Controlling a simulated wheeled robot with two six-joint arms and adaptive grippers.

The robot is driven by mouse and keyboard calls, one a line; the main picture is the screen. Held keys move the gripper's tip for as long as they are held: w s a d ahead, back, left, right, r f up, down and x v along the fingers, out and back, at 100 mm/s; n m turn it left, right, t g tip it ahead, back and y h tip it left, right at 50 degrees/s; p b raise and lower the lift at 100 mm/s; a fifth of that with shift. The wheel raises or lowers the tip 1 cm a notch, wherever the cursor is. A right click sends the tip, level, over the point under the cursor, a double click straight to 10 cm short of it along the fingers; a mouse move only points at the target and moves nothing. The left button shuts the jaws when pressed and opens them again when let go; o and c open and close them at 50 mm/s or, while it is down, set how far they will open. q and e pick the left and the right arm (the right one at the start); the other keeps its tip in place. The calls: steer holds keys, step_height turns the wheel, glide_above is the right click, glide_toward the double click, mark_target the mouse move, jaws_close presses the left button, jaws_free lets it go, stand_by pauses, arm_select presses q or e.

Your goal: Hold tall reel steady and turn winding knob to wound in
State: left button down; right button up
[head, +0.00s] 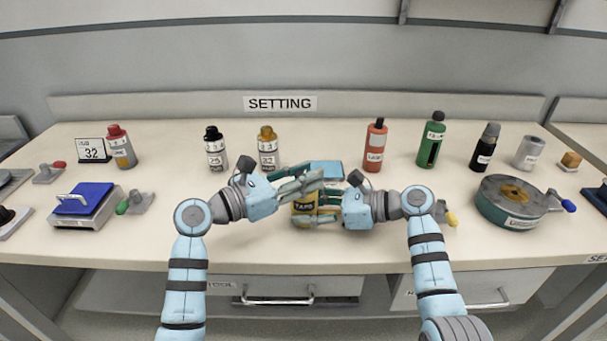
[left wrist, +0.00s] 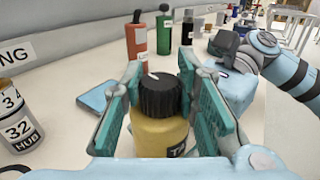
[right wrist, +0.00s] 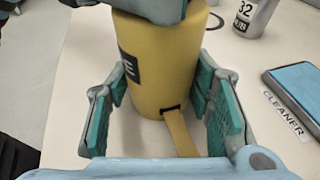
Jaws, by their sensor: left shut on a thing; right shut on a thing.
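The tall reel (head: 303,219) is a yellow upright cylinder standing at the middle of the bench. Its black winding knob (left wrist: 160,97), with a white mark on top, shows in the left wrist view. My left gripper (head: 308,182) is shut on the knob from the left. My right gripper (head: 318,209) is lower and shut on the reel's yellow body (right wrist: 158,60). In the right wrist view a yellow tape strip (right wrist: 182,135) hangs out of a dark slot low on the body. The fingers hide most of the reel in the head view.
A blue cleaner pad (right wrist: 300,88) lies close by. Several bottles stand behind, including an orange one (head: 376,146) and a green one (head: 432,140). The front strip of bench is clear.

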arm_select(q)
steer(key=shift+f+g, duration=0.1)
steer(key=shift+g, duration=0.2)
steer(key=m+g+h, duration=0.1)
steer(key=m+g, duration=0.1)
steer(key=g, duration=0.1)
steer(key=m+g+h, duration=0.1)
steer(key=m+g, duration=0.1)
steer(key=g, duration=0.1)
steer(key=shift+m+h, duration=0.3)
steer(key=shift+m+g, duration=0.5)
steer(key=shift+g, duration=0.3)
steer(key=c, duration=1.2)
jaws_free()
steer(key=s+a, duration=0.1)
steer(key=a, duration=1.1)
